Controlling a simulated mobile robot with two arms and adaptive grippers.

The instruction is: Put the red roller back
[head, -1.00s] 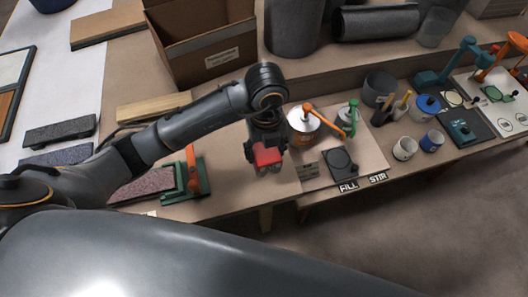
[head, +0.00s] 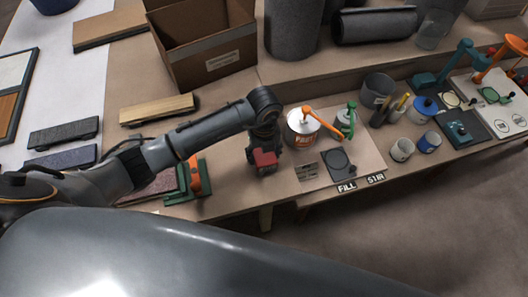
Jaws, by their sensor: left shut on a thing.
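My left gripper (head: 265,157) points down over the front part of the bench. It is shut on a red block-like thing (head: 265,160), which I take to be the red roller; the fingers and wrist hide part of it. It is close above the bench or touching it; I cannot tell which. It is between a green stand with an orange lever (head: 195,178) on the left and the FILL mat on the right. My right gripper is not in view.
Cups (head: 402,149) and a grey pot (head: 377,90) stand further right. A wooden block (head: 158,109) and an open cardboard box (head: 208,60) are behind.

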